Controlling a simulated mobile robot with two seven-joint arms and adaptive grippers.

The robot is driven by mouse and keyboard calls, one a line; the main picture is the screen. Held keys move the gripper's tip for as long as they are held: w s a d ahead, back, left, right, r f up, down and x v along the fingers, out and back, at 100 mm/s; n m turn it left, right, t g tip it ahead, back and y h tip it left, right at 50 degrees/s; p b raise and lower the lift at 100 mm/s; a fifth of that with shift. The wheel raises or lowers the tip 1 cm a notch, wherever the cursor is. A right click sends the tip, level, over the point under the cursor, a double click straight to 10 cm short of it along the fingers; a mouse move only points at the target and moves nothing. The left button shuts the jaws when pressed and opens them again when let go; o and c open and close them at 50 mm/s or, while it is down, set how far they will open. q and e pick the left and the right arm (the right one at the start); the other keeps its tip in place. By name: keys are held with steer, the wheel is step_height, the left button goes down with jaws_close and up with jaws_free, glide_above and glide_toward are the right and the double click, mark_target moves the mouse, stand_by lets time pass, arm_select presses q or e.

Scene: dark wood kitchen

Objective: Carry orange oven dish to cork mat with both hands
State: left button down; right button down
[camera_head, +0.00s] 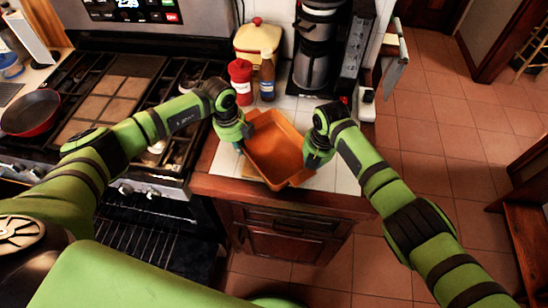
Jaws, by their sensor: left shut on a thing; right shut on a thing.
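The orange oven dish (274,150) is over the white tiled counter right of the stove, and looks slightly tilted. My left gripper (241,146) is shut on its left side. My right gripper (309,163) is shut on its right side near the front. A small tan patch (248,170) shows at the dish's left edge and may be the cork mat, mostly hidden under the dish. I cannot tell whether the dish touches it.
Behind the dish stand a red jar (241,80), a brown bottle (267,82), a yellow container (258,38) and a coffee machine (313,55). The stove (120,100) with a red pan (31,112) is at left. Open tiled floor (440,140) lies to the right.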

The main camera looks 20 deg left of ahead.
arm_select(q)
steer(key=shift+w+a+f+b, duration=0.1)
steer(key=shift+a+f+b, duration=0.05)
steer(key=shift+f+b, duration=0.4)
arm_select(e)
steer(key=shift+w+d+f, duration=0.1)
steer(key=shift+f, duration=0.6)
arm_select(q)
steer(key=c, duration=1.3)
jaws_free()
steer(key=shift+c, duration=0.2)
arm_select(e)
steer(key=c, duration=1.3)
jaws_free()
steer(key=shift+r, duration=0.1)
steer(key=shift+c, duration=0.2)
arm_select(q)
steer(key=shift+s+r, duration=0.1)
steer(key=shift+s, duration=0.1)
arm_select(e)
steer(key=shift+s, duration=0.2)
steer(key=shift+r, duration=0.1)
arm_select(q)
steer(key=shift+r, duration=0.1)
